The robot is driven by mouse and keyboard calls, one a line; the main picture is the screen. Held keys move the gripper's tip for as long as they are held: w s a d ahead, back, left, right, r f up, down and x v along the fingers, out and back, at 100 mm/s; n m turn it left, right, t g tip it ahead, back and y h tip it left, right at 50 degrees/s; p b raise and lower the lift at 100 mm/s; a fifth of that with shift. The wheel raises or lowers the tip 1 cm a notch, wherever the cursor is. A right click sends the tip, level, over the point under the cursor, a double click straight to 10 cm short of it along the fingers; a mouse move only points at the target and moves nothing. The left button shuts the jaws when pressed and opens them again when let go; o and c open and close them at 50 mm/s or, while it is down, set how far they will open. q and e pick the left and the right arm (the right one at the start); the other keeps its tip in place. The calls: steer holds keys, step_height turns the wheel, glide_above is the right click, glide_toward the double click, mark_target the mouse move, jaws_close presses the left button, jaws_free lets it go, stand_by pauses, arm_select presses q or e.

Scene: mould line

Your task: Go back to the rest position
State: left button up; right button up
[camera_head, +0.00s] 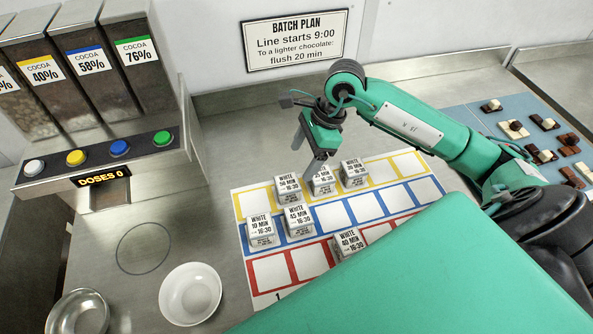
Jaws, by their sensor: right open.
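My right gripper (312,160) hangs over the back row of the coloured grid mat (397,202), open, with its fingers pointing down near the white labelled blocks. Its arm comes in from the right. Three blocks stand in the yellow row: a left one (288,189), a middle one (322,181) just below the gripper, and a right one (354,174). I cannot tell if the fingers touch the middle block. Two more blocks (262,231) and (297,221) stand in the blue row, and one (348,242) in the red row. My left gripper is not in view.
A cocoa dispenser (95,165) with coloured buttons stands at the left. A white bowl (190,293) and a metal bowl (78,313) sit at the front left. A blue mat (480,118) with chocolates lies at the right. A batch plan sign (296,40) hangs behind.

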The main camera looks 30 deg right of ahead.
steer(key=shift+d+r, duration=0.2)
steer(key=shift+r, duration=0.35)
